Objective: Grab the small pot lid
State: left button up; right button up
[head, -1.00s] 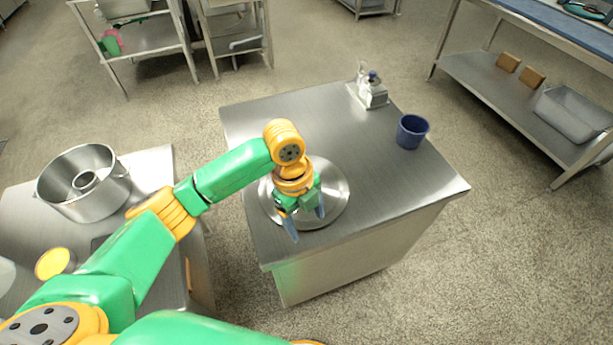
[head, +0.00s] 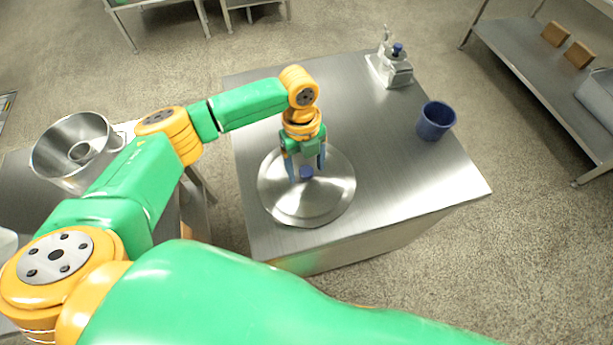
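The small pot lid (head: 330,196) is a round, shiny metal disc with a blue knob (head: 306,173) at its middle. It lies flat on the metal table near its left side. My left gripper (head: 307,168) is over the lid and points down. Its two fingers are apart, one to each side of the knob in the picture. I cannot tell whether either finger touches the knob. The gripper hides part of the lid's far side. My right gripper is not in view.
A dark blue cup (head: 436,120) stands on the table (head: 350,110) at the right. A small grey device with a blue top (head: 390,69) is at the back. A large metal pot (head: 75,150) sits on another table at the left. The table's front right is clear.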

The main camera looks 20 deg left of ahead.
pick_arm(q)
jog(key=shift+s+r, duration=0.1)
jog(key=shift+s, duration=0.05)
jog(key=c, duration=0.7)
grip_shut()
dwell(0.3)
